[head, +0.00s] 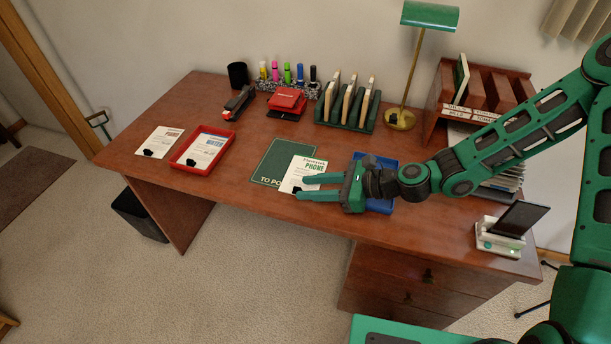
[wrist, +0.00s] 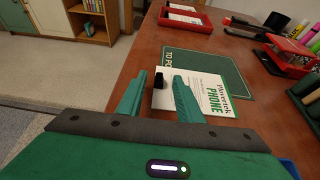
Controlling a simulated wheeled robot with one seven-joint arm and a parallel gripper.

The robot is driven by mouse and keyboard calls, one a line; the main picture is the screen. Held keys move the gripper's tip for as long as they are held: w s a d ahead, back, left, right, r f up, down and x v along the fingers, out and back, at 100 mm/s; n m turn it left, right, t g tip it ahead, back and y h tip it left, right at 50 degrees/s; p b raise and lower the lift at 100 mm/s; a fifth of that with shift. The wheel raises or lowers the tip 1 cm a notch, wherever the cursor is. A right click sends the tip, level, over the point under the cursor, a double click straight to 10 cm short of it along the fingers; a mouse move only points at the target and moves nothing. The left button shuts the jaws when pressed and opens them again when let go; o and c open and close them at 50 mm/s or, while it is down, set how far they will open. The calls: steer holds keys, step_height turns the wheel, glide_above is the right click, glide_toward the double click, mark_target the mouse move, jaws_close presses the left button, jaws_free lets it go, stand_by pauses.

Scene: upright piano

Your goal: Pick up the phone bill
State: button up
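The phone bill (head: 308,168) is a white sheet with green "PHONE" lettering, lying partly on a dark green "TO PO..." mat (head: 270,163) on the desk. A small black clip or tab sits at its edge; it shows in the wrist view on the bill (wrist: 213,95). My gripper (head: 302,187) is open, its two green fingers pointing left in the head view, over or beside the bill's near edge. In the wrist view the black tab lies between and beyond the fingertips (wrist: 159,79). Nothing is held. I cannot tell the fingers' exact height above the desk.
A blue tray (head: 377,160) is partly hidden behind my gripper. A red tray (head: 203,149) holds another bill, and a further sheet (head: 160,141) lies left of it. A file rack (head: 347,112), lamp (head: 400,118) and phone on a stand (head: 500,240) stand on the desk.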

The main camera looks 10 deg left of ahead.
steer(key=shift+x, duration=1.15)
jaws_close()
steer(key=shift+r, duration=0.1)
